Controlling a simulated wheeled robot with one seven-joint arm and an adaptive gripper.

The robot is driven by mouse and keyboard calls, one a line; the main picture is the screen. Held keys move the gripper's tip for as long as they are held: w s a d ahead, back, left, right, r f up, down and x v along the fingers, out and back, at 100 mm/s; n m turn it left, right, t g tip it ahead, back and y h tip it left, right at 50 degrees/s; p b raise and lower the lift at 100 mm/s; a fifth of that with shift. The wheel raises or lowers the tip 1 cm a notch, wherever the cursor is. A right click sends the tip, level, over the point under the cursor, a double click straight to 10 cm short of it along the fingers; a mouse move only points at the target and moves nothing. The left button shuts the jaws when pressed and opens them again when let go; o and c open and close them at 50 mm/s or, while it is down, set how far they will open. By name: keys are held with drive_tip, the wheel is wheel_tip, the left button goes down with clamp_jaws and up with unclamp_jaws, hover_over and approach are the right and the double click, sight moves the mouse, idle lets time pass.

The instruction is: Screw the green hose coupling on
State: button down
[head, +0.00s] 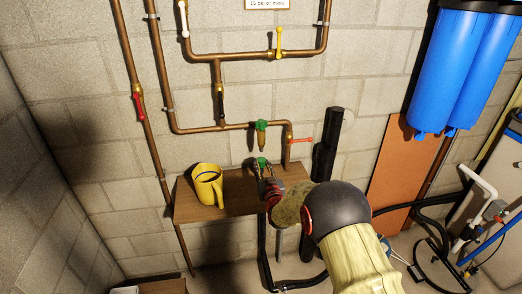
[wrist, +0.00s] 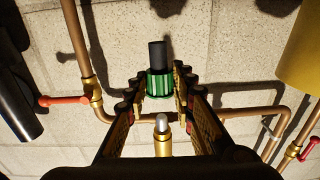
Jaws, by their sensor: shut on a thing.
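The green hose coupling (head: 262,161) is between the fingers of my gripper (head: 264,170) in the head view. In the wrist view the ribbed green coupling (wrist: 160,85), with a short black hose end (wrist: 157,55), sits between the two fingers of my gripper (wrist: 159,82), which is shut on it. A brass spout (wrist: 162,135) with a grey tip points toward the coupling, with a visible gap between them. In the head view the brass tap (head: 261,140) with a green top hangs from the copper pipe, just above the coupling.
A yellow jug (head: 208,185) stands on the wooden shelf (head: 235,207) left of my gripper. A red lever (head: 301,139) sticks out right of the tap. A thick black pipe (head: 325,150) stands further right. Copper pipes (head: 215,128) run along the block wall.

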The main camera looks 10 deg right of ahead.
drive_tip(key=shift+b, duration=0.35)
idle(0.3)
drive_tip(key=shift+r, duration=0.1)
drive_tip(key=shift+r+p, duration=0.35)
drive_tip(key=shift+r, duration=1.25)
drive_tip(key=shift+b, duration=0.7)
drive_tip(key=shift+r, duration=0.3)
drive_tip(key=shift+r, duration=0.3)
drive_tip(key=shift+r+p, duration=0.35)
drive_tip(key=shift+r, duration=0.3)
drive_tip(key=shift+r, duration=0.35)
